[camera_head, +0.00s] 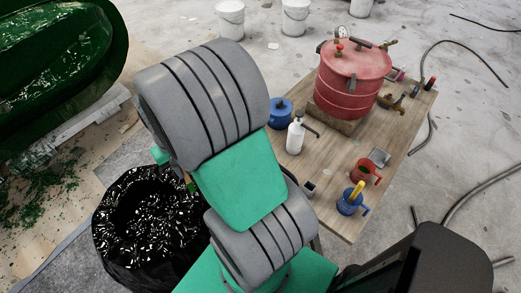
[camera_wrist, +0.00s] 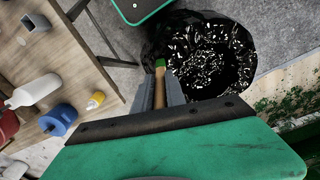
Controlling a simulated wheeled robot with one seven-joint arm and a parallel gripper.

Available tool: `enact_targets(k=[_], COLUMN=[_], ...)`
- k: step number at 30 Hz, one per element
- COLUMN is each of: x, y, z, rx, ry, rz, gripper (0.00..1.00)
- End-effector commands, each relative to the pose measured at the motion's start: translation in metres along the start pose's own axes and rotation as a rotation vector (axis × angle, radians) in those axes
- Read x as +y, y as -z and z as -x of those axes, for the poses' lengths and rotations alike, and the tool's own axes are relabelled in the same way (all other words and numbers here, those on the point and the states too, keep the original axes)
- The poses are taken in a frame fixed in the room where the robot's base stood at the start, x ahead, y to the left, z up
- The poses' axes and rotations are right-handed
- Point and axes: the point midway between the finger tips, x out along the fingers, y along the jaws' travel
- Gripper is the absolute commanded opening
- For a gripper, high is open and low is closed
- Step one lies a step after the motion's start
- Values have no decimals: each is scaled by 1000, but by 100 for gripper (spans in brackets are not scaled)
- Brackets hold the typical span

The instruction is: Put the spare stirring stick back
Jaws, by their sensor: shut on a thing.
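My gripper (camera_wrist: 160,88) is shut on a wooden stick (camera_wrist: 159,94) with a green end, in the wrist view. The stick's green end points away from the palm, toward a black bag-lined bin. The rest of the stick is hidden by the gripper's body. In the head view my arm hides most of the gripper and stick. A blue jug (camera_head: 350,203) with a yellow stick-like thing upright in it stands on the wooden table, beside a red jug (camera_head: 365,172).
The black bag-lined bin (camera_head: 126,240) stands on the floor left of the table (camera_head: 325,217). The table carries a red pressure pot (camera_head: 350,85), a blue pot (camera_head: 281,117) and a white pump bottle (camera_head: 295,138). A green hull mould (camera_head: 105,75) lies at upper left. Hoses cross the right floor.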

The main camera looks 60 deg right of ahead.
Motion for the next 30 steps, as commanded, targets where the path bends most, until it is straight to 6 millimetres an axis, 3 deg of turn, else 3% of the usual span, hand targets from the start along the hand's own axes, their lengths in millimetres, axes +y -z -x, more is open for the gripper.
enact_targets(k=[1, 4, 8, 12, 15, 18, 22, 25, 30], x=[31, 92, 178, 263, 313, 349, 376, 384, 385], y=[4, 3, -15, -58, -98, -137, -173, -187, -189], z=[-9, -15, -24, -33, -39, -43, -45, -46, -45], rx=[0, 0, 0, -1, 0, 0, 0, -1, 0], ry=[0, 0, 0, 0, 0, 0, 0, 1, 0], rz=[-95, -283, -546, -824, -1008, -1157, -1283, -1327, -1334], gripper=[0, 0, 0, 0, 0, 0, 0, 0, 0])
